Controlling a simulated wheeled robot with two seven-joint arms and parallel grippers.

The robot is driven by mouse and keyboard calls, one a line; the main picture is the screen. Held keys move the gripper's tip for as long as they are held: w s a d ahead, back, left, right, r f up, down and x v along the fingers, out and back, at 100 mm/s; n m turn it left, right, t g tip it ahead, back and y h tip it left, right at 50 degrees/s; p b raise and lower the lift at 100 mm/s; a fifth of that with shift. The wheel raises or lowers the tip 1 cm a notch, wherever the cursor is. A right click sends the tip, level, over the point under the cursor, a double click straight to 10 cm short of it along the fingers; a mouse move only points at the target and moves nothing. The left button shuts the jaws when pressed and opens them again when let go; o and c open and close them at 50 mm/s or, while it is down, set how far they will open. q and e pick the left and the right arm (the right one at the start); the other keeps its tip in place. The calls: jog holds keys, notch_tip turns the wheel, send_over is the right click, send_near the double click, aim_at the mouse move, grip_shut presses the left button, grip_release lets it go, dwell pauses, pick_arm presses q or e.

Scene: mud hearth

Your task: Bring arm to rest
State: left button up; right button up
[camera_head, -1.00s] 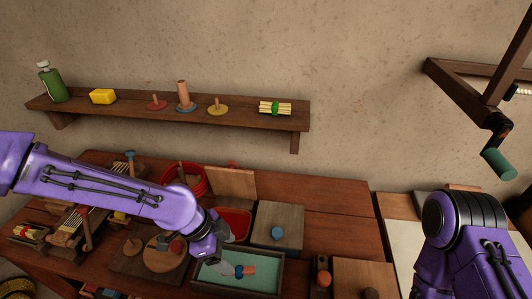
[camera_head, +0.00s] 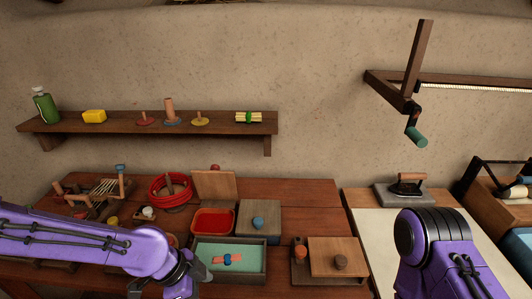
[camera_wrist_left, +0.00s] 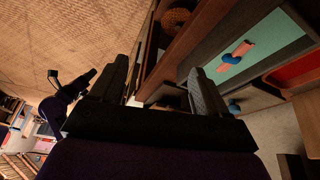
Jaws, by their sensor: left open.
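My left arm comes in low from the left in the head view, in front of the table. My left gripper (camera_head: 192,276) is at its end, near the front left of a green-lined tray (camera_head: 258,274). The tray holds an orange piece with a blue band (camera_head: 228,259). In the left wrist view my left gripper (camera_wrist_left: 158,86) has its two dark fingers apart, with nothing between them. The green-lined tray also shows there beyond the right finger (camera_wrist_left: 270,30). My right arm shows at the lower right of the head view; its gripper is out of view.
A red tray (camera_head: 213,234), a wooden block with a blue knob (camera_head: 272,232) and a red coiled ring (camera_head: 160,199) are on the table (camera_head: 310,205). A shelf (camera_head: 225,128) is on the wall. A dark crank frame (camera_head: 388,90) hangs at upper right.

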pick_arm(q)
jog(key=s+a+f+n+b, duration=0.1)
jog(key=s+f+n, duration=0.2)
jog(key=f+n, duration=0.3)
jog(key=s+a+f+n+t+y+b, duration=0.1)
jog(key=s+f+n, duration=0.2)
jog(key=f, duration=0.4)
jog(key=s+a+f+n+b, duration=0.1)
jog(key=s+f+n, duration=0.2)
jog(key=f+n, duration=0.3)
jog(key=s+a+f+n+y, duration=0.3)
jog(key=s+a, duration=0.1)
jog(key=a, duration=0.2)
jog(key=s+a+f+n+t+y+b, duration=0.1)
jog(key=s+a+f+n+y, duration=0.2)
jog(key=a, duration=0.4)
jog(key=shift+s+a+f+n+y, duration=0.15)
jog(key=shift+s+f+n+y, duration=0.25)
jog(key=shift+s+f+n, duration=0.35)
jog(key=shift+r, duration=0.1)
